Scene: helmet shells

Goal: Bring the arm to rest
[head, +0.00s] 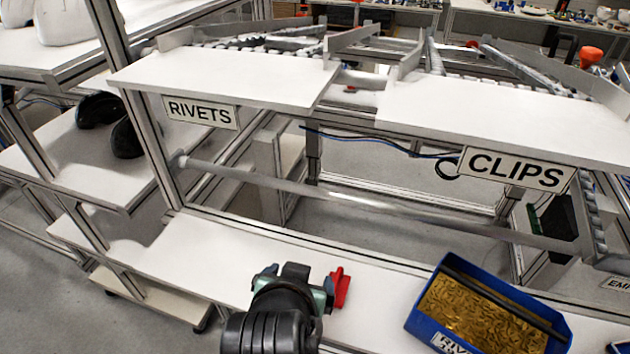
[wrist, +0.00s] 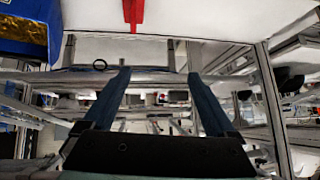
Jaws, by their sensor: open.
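My gripper (head: 293,274) is in the lower middle of the head view, over the lower white bench. Its fingers are mostly hidden there behind the dark wrist. In the wrist view my gripper (wrist: 159,74) shows two blue-grey fingers spread wide with nothing between them. It is open and empty. Behind the fingers are the rack's rails and the space beyond.
A red piece (head: 340,287) is close to the right of my gripper and also shows in the wrist view (wrist: 133,12). A blue bin (head: 415,317) of brass-coloured parts stands farther right. The RIVETS shelf (head: 220,75) and CLIPS shelf (head: 500,115) are above.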

